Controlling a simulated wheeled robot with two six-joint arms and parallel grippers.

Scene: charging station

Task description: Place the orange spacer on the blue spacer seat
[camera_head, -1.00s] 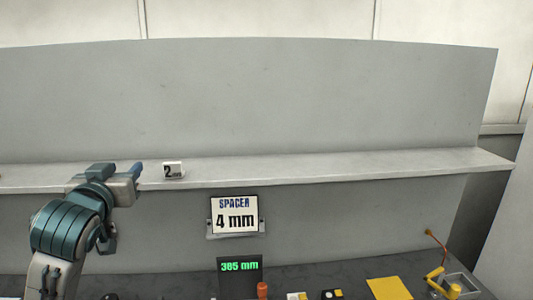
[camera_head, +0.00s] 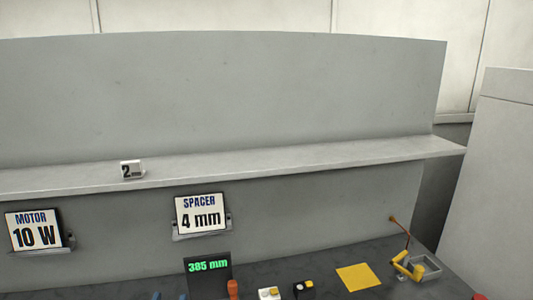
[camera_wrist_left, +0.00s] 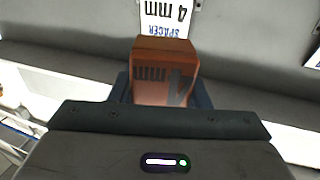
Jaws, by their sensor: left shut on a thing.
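My left gripper (camera_wrist_left: 161,100) is shut on an orange spacer (camera_wrist_left: 165,62), a block with dark upside-down lettering that seems to read 4 mm. The spacer sits between the two dark blue fingers in the left wrist view. In the head view only the dark blue tips of my left gripper (camera_head: 169,296) show at the bottom edge, and the spacer cannot be made out there. A card reading SPACER 4 mm (camera_head: 200,213) stands on the wall below the shelf. I cannot make out the blue spacer seat. My right gripper is not in view.
A white block marked 2 (camera_head: 132,170) stands on the long shelf (camera_head: 300,163). A MOTOR 10 W card (camera_head: 35,231) hangs at left. A 385 mm display (camera_head: 208,268), an orange cylinder (camera_head: 233,289), a yellow square (camera_head: 357,277) and a grey tray (camera_head: 428,268) are on the dark bench.

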